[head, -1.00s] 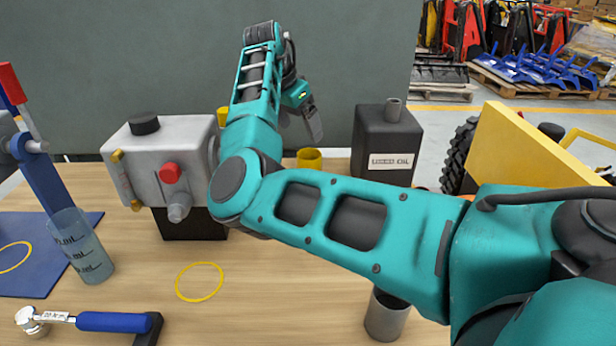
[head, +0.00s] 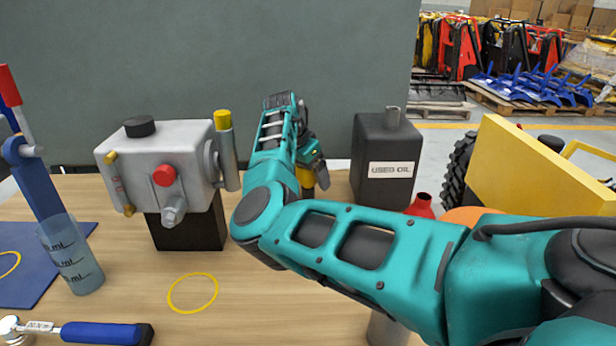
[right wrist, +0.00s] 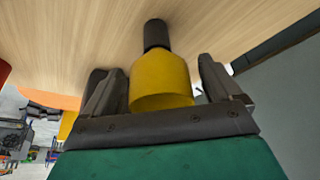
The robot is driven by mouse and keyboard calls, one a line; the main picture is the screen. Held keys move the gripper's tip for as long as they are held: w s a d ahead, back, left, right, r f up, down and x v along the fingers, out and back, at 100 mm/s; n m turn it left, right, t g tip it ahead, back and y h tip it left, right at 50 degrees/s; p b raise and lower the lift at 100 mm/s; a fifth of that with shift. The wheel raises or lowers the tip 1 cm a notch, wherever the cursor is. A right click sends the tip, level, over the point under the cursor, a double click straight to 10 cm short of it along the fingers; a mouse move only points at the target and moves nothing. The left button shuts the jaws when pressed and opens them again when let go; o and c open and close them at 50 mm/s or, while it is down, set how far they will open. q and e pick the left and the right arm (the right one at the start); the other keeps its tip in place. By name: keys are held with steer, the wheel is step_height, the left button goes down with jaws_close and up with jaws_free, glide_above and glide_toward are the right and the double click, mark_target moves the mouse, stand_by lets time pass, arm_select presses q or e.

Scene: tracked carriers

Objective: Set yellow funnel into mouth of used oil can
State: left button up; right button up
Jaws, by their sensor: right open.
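The yellow funnel (head: 305,178) stands on the table in the middle of the head view, mostly hidden by my right arm and gripper. The right wrist view shows its yellow body (right wrist: 160,82) and dark narrow end (right wrist: 156,35). My right gripper (head: 315,180) is open, with one finger on each side of the funnel (right wrist: 157,80); a gap shows beside the fingers. The black used oil can (head: 385,145), with a white label, stands upright to the right of the funnel. Its grey mouth (head: 392,117) is on top and bare. My left gripper is out of view.
A grey machine block (head: 160,160) with a red knob stands left of my arm. A graduated beaker (head: 72,255), a blue-handled ratchet (head: 100,333) and a yellow ring (head: 192,293) lie nearer.

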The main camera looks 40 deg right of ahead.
steer(key=shift+x, duration=0.95)
steer(key=c, duration=1)
steer(key=shift+c, duration=0.2)
steer(key=shift+r, duration=0.1)
